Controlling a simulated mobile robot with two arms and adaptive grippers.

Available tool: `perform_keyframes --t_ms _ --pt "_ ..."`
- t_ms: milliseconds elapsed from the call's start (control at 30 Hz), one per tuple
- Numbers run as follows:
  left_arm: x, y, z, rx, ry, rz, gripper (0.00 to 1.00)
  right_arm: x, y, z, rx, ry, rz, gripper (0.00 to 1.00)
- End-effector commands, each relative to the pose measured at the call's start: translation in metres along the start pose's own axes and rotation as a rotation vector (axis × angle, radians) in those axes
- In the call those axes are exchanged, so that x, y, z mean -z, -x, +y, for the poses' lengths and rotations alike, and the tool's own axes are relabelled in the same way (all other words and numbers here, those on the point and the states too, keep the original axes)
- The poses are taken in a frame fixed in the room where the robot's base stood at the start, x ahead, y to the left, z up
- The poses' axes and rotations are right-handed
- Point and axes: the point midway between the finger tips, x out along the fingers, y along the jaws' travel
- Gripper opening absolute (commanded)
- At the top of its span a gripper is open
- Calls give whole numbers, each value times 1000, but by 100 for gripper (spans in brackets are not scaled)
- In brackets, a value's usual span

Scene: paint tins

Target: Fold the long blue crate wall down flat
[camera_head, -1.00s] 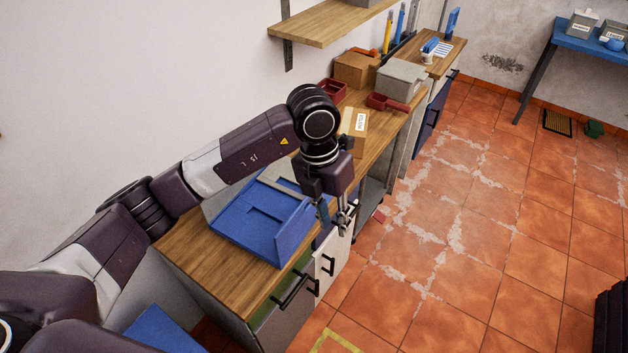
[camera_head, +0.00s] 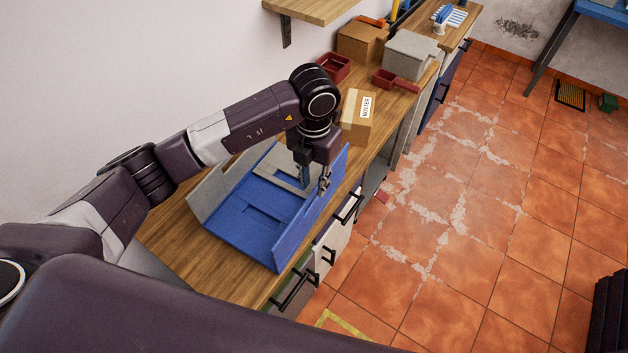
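The blue crate (camera_head: 240,213) sits on the wooden counter. Its long blue wall (camera_head: 292,236) stands up, tilted, along the counter's front side. A grey wall (camera_head: 208,188) stands on the opposite side, by the room wall. A grey panel (camera_head: 268,168) lies low at the crate's far end. My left gripper (camera_head: 314,184) points down at the far part of the long blue wall, with its fingers apart and nothing seen between them. Whether a finger touches the wall I cannot tell. My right gripper is not in view.
A labelled cardboard box (camera_head: 356,118) stands just beyond the crate. Red trays (camera_head: 333,68), a brown box (camera_head: 361,42) and a grey box (camera_head: 410,55) stand farther back. A shelf (camera_head: 308,10) hangs above. The near counter (camera_head: 178,235) is bare.

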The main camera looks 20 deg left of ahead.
Motion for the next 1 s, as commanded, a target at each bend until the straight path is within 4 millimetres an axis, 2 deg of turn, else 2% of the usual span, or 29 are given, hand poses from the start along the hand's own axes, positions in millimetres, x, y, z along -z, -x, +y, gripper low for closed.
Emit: perform_keyframes --t_ms 167,400,500,733,1000 --pt "0 -19 0 1 1 1 23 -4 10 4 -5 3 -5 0" --pt "0 -26 0 0 0 -1 23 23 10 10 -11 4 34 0" --pt "0 -26 0 1 0 -1 23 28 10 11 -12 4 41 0" --pt "0 -26 0 1 0 -1 0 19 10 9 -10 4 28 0" --pt "0 -25 0 1 0 -2 0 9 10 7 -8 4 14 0"
